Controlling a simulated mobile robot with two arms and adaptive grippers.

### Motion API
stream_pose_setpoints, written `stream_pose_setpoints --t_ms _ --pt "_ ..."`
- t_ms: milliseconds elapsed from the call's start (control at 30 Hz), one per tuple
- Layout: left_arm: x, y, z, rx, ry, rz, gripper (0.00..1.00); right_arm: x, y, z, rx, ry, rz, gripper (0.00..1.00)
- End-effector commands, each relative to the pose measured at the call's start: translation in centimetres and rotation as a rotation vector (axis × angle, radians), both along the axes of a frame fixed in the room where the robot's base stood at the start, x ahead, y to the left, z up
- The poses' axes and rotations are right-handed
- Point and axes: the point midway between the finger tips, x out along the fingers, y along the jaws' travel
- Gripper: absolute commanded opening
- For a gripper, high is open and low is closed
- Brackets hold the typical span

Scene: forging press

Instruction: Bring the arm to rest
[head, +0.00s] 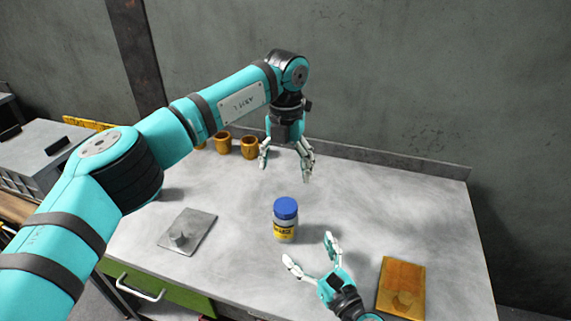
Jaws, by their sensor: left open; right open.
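My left arm reaches in from the left over the table. Its gripper (286,166) points down, open and empty, above the back middle of the table. My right gripper (308,250) is low in the view, open and empty, its fingers pointing up and left. A jar with a blue lid and yellow label (285,220) stands upright on the table, just beyond the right gripper's fingers and apart from them. The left gripper is above and behind the jar, not touching it.
The grey table (390,215) has a raised back edge. Orange-brown cups (249,148) stand at the back, partly hidden by my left arm. A grey plate with a knob (200,228) lies left, an orange plate (405,273) right. The right rear tabletop is clear.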

Motion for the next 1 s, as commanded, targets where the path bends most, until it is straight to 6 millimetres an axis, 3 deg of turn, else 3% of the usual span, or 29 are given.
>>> stream_pose_setpoints --t_ms 567,1000 --pt "0.0 0.0 0.1 0.0 0.0 0.0 0.83 -0.6 -0.3 0.2 0.0 -0.001 0.0 0.9" --pt "0.0 0.0 7.1 0.0 0.0 0.0 0.83 -0.6 -0.3 7.2 0.0 0.0 0.0 0.9"
